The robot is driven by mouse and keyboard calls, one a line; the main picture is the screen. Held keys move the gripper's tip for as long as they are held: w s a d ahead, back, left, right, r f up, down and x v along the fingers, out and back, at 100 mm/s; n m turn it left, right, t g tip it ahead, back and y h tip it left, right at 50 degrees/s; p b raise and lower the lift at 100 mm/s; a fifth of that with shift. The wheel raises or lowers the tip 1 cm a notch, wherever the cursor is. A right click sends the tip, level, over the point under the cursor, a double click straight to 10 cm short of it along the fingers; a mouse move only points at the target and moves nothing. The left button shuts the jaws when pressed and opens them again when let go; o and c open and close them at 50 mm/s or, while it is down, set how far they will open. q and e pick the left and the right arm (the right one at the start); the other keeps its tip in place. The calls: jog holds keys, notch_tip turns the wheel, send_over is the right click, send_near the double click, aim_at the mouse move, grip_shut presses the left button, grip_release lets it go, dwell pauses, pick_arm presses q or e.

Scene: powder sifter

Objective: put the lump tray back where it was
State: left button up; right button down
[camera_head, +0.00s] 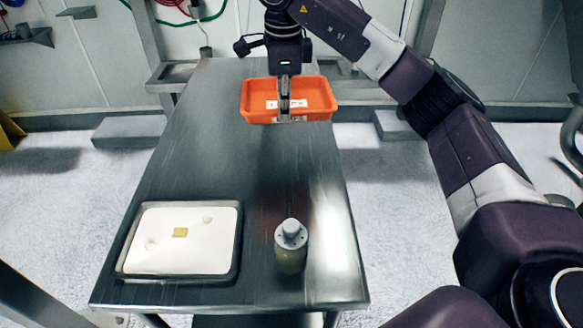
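An orange tray (252,97) with a white label is at the far right part of the metal table in the head view. My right gripper (286,112) comes down from above, and its fingers are together at the tray's near wall, shut on it. The tray looks level and seems raised above the table, with a faint reddish reflection below it. I cannot see inside it clearly behind the fingers. My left gripper is not in view.
The metal table (220,150) is clear in its middle. A shallow metal tray (236,262) with a white surface, two pale lumps and a yellowish square stands at the front left. A grey-topped bottle (291,250) stands at the front right. Ledges flank the table's far end.

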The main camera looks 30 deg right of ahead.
jog(key=shift+w+d+m, duration=0.1)
jog(key=shift+d+m, duration=0.2)
jog(key=shift+d, duration=0.05)
notch_tip(320, 180, down, 15)
jog(key=shift+f+p, duration=0.2)
jog(key=shift+p, duration=0.65)
notch_tip(320, 180, down, 4)
jog(key=shift+p, duration=0.45)
jog(key=shift+f, duration=0.2)
jog(key=shift+f, duration=0.1)
